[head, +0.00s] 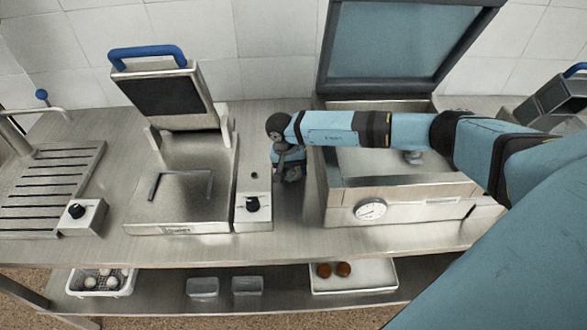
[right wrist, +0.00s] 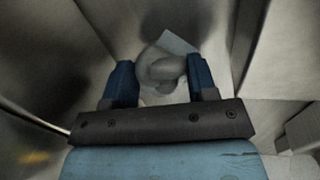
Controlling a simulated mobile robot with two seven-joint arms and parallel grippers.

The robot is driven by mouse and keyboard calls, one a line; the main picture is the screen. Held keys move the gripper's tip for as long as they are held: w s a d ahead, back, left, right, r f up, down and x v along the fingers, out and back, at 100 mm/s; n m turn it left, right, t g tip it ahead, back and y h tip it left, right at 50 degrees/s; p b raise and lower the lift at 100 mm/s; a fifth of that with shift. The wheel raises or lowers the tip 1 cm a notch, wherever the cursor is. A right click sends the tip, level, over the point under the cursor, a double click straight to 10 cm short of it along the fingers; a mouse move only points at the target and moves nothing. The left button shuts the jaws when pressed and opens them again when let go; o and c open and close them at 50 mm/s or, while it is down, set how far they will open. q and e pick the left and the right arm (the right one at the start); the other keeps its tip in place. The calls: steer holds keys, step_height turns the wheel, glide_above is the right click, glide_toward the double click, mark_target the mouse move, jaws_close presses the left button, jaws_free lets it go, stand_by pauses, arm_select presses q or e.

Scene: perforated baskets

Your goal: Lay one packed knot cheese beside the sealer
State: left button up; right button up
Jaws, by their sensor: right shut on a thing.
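My right gripper (head: 287,172) reaches down into the narrow gap between the steel machine with the blue handle (head: 180,190) and the gauge-fronted chamber machine (head: 410,200). The right wrist view shows its two blue fingers (right wrist: 162,84) shut on a pale, knot-shaped cheese (right wrist: 162,68) with a light sheet-like wrap around it. The cheese is low in the gap, close to the bench surface; whether it touches is unclear. In the head view the gripper hides it. My left gripper is out of view.
The blue-handled machine's lid (head: 160,95) is raised, as is the chamber's lid (head: 410,45). A knob box (head: 253,212) borders the gap on its left. On the lower shelf are a white basket (head: 100,291) of pale balls, clear tubs (head: 203,288) and a white tray (head: 365,285) with two brown balls.

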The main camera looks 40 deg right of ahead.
steer(key=shift+f, duration=0.25)
steer(key=shift+f, duration=0.1)
steer(key=shift+f+b, duration=0.15)
steer(key=shift+b, duration=0.15)
steer(key=o, duration=0.9)
